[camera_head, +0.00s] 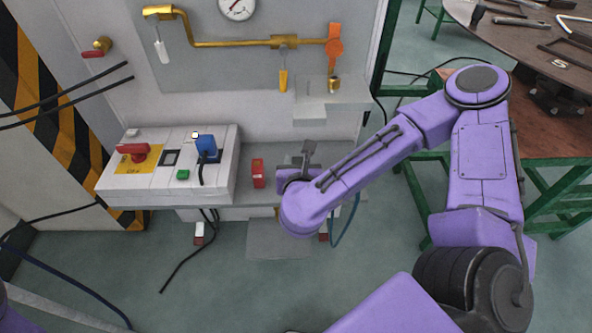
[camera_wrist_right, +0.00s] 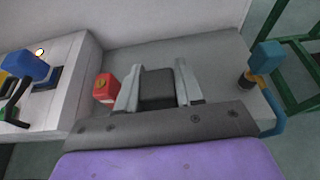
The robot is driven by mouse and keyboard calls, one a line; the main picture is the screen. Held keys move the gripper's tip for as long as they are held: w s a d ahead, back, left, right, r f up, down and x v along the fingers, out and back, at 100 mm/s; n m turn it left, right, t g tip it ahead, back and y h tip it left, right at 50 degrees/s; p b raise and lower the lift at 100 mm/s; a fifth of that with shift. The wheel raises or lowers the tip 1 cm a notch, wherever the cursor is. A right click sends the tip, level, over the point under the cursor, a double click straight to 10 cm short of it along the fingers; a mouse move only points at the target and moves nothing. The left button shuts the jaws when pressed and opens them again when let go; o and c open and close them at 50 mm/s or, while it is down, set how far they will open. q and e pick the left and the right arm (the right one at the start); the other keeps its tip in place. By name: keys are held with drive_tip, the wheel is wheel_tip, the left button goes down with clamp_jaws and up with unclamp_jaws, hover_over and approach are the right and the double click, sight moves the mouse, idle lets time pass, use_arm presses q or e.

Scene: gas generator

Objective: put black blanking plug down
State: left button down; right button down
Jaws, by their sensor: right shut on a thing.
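My right gripper (camera_head: 306,152) reaches over the grey shelf at the right of the control box. In the right wrist view its two grey fingers (camera_wrist_right: 157,88) are shut on the black blanking plug (camera_wrist_right: 157,84), a dark block between them. The plug is over the grey shelf (camera_wrist_right: 215,52); I cannot tell whether it touches the surface. In the head view the plug is not clearly told apart from the gripper. My left gripper is not in view.
A red block (camera_head: 258,173) stands close left of the gripper, and shows in the right wrist view (camera_wrist_right: 106,88). The white control box (camera_head: 125,184) with a blue plug (camera_head: 206,147) is further left. A blue connector (camera_wrist_right: 266,57) stands at the shelf's right.

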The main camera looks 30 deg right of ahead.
drive_tip(key=w+d+p, duration=0.1)
drive_tip(key=w+d, duration=0.3)
drive_tip(key=w, duration=0.3)
drive_tip(key=f, duration=0.6)
drive_tip(key=shift+d+f, duration=0.2)
drive_tip(key=shift+f, duration=0.1)
drive_tip(key=shift+w+d+f, duration=0.1)
drive_tip(key=shift+w+f, duration=0.05)
drive_tip(key=shift+f+b, duration=0.1)
drive_tip(key=shift+b, duration=0.25)
drive_tip(key=c, duration=0.7)
unclamp_jaws()
